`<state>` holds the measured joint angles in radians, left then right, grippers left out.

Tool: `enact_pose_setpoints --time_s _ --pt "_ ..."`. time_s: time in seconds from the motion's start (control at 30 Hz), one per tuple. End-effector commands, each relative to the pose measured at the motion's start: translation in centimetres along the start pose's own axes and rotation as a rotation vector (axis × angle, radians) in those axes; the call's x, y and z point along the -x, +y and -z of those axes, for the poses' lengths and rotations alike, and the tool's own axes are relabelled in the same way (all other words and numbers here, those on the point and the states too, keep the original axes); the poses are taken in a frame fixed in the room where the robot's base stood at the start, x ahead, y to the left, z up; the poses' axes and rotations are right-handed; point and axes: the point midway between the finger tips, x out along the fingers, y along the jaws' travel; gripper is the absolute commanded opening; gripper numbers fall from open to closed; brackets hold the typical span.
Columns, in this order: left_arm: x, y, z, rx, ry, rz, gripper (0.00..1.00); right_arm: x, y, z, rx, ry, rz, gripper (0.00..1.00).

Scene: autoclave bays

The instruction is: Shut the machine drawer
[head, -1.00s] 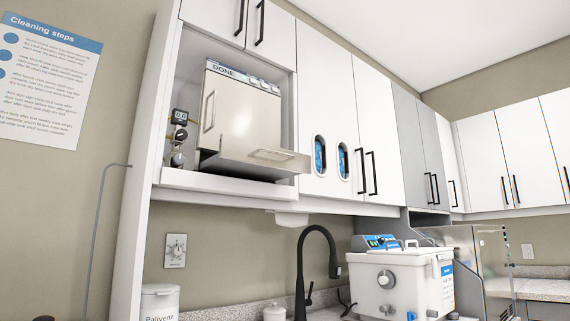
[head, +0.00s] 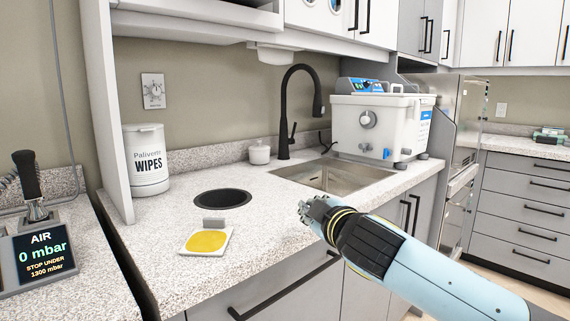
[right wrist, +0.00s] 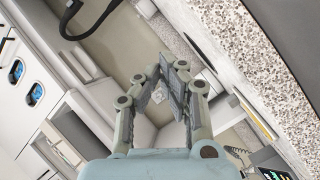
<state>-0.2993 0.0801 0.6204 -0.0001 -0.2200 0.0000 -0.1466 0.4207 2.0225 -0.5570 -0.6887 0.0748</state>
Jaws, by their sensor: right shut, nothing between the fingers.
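The machine itself is above the top of the head view now. Only a beige lower strip, which looks like the machine drawer's underside (head: 235,12), shows over the white bay shelf at the top edge. How far out the drawer stands cannot be seen there. My right gripper (head: 312,208) is over the counter's front edge, well below and to the right of the bay. In the right wrist view the gripper (right wrist: 172,78) is shut and empty. The cabinet bay is partly visible at that view's lower left, too small to read. My left gripper is not in view.
A wipes tub (head: 147,160), a round black opening (head: 222,199), a yellow-topped pad (head: 207,241) and a black faucet (head: 284,125) are on the counter (head: 160,215). A white bath unit (head: 380,125) stands beyond the sink (head: 335,175). A pressure display (head: 40,248) is at left.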

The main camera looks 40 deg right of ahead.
Motion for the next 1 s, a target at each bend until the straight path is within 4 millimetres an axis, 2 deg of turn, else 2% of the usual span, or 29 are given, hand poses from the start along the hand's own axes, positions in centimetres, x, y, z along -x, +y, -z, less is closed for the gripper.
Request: enact_pose_setpoints --time_s 0.03,0.07,0.17,0.2,0.27,0.3,0.33,0.4,0.47,0.53,0.6,0.7,0.8,1.0 --pt "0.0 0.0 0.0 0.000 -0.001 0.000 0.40 -1.2 3.1 3.0 0.063 0.100 -0.073 0.00" --pt "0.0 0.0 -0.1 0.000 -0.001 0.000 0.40 -1.7 5.0 5.1 0.107 0.167 -0.119 0.00" --pt "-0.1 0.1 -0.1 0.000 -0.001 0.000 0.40 -2.2 12.0 13.3 0.315 0.427 -0.295 0.00" --pt "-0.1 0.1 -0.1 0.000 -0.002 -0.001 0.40 -1.7 14.9 17.2 0.441 0.547 -0.378 0.00" --pt "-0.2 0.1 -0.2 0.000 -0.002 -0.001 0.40 -0.2 19.0 23.1 0.688 0.727 -0.500 0.00" --pt "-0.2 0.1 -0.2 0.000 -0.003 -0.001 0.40 0.8 21.1 26.1 0.872 0.819 -0.563 0.00" --pt "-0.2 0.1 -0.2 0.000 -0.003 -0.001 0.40 1.5 22.3 27.9 1.016 0.869 -0.599 0.00" --pt "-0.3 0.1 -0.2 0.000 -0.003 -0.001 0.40 2.2 25.2 30.1 1.356 0.914 -0.641 0.00" --pt "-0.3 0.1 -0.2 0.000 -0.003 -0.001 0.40 2.1 28.0 30.5 1.624 0.877 -0.637 0.00" --pt "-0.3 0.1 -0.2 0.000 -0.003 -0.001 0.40 1.6 31.9 29.8 1.877 0.773 -0.595 0.00" --pt "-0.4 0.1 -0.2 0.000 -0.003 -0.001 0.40 1.4 35.7 28.5 2.053 0.647 -0.537 0.00" --pt "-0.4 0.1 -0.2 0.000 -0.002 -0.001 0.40 1.4 39.7 26.8 2.189 0.502 -0.463 0.00" --pt "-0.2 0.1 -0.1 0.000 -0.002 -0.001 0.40 1.4 41.4 26.0 2.235 0.439 -0.428 0.00" --pt "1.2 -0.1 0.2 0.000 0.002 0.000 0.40 0.0 41.5 26.9 2.234 0.433 -0.424 0.00"
